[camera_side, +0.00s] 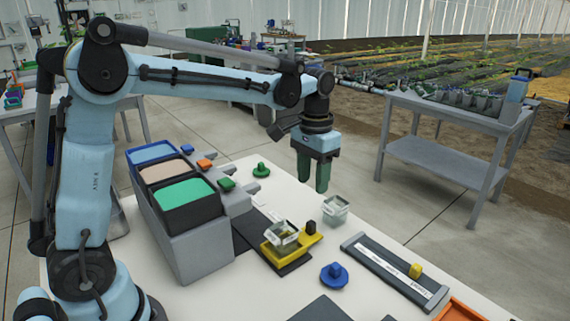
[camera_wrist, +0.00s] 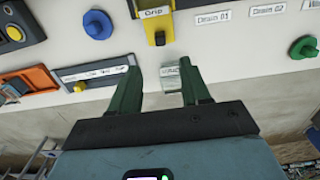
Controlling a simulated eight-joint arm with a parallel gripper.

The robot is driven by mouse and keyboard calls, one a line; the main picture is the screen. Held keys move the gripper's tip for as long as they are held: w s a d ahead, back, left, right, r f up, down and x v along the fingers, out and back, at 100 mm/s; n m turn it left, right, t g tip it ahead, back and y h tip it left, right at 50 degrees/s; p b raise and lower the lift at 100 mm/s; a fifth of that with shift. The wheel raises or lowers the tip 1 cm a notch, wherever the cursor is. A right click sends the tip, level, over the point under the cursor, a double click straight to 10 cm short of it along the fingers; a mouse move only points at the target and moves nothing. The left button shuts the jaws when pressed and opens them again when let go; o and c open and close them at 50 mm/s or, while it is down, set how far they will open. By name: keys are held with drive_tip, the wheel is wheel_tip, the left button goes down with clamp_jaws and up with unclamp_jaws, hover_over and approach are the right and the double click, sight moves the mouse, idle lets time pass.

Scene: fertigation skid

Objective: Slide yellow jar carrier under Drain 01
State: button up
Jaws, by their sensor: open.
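The yellow jar carrier (camera_side: 311,241) sits on a dark strip on the white table in the side view, with a clear jar (camera_side: 283,232) on it and a black upright grip (camera_side: 310,227) at its right end. In the wrist view the carrier (camera_wrist: 143,6) is at the top edge, marked "Grip". A "Drain 01" label (camera_wrist: 212,15) lies to its right. My gripper (camera_side: 313,188) is open and empty, pointing down above the table, behind the carrier in the side view. In the wrist view its fingers (camera_wrist: 161,75) are spread apart, below the carrier.
A loose clear jar (camera_side: 335,209) stands near my fingers; it also shows by the right finger in the wrist view (camera_wrist: 171,78). A blue knob (camera_side: 334,275), green knob (camera_side: 261,170), slider track (camera_side: 395,273) and orange tray (camera_side: 461,312) surround the carrier. A three-bin tank (camera_side: 192,240) stands left.

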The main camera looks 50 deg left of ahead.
sight(310, 222)
wheel_tip(310, 222, down, 11)
drive_tip(key=shift+f, duration=0.15)
idle(0.4)
drive_tip(key=shift+c, duration=0.5)
clamp_jaws()
drive_tip(key=shift+a, duration=0.1)
